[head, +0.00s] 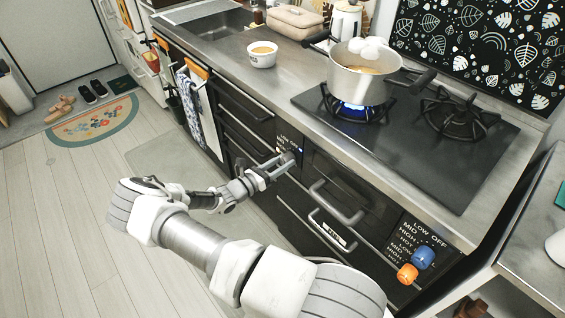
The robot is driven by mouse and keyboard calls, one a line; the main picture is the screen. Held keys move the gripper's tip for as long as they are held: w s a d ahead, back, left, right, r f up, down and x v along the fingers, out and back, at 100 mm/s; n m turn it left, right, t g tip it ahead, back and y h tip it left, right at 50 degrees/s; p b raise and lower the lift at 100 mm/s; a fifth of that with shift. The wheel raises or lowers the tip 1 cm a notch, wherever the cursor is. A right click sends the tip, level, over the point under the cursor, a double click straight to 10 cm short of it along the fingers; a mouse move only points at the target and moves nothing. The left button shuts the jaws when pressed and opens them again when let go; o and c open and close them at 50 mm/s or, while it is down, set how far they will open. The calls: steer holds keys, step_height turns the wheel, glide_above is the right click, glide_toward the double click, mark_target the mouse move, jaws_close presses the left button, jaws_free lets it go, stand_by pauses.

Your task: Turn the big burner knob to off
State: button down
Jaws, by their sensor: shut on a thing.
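My gripper (279,165) reaches the left control panel (290,141) on the front of the stove. It is shut on the big burner knob there, which the fingers mostly hide, so I cannot read its setting. The panel shows LOW, OFF, MID and HOT lettering. A blue flame (354,106) burns on the left burner, under a steel pot (365,84). The pot holds yellowish liquid and several white round things.
Blue (424,258) and orange (407,273) knobs stick out from the right panel. Oven handles (336,204) project between the panels. The right burner (455,113) is empty. A white bowl (262,55) stands on the counter.

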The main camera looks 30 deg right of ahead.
steer(key=shift+m, duration=2.8)
steer(key=shift+c, duration=1.5)
jaws_free()
steer(key=shift+a, duration=0.1)
steer(key=s+a, duration=0.2)
steer(key=a, duration=1.5)
steer(key=shift+s, duration=0.2)
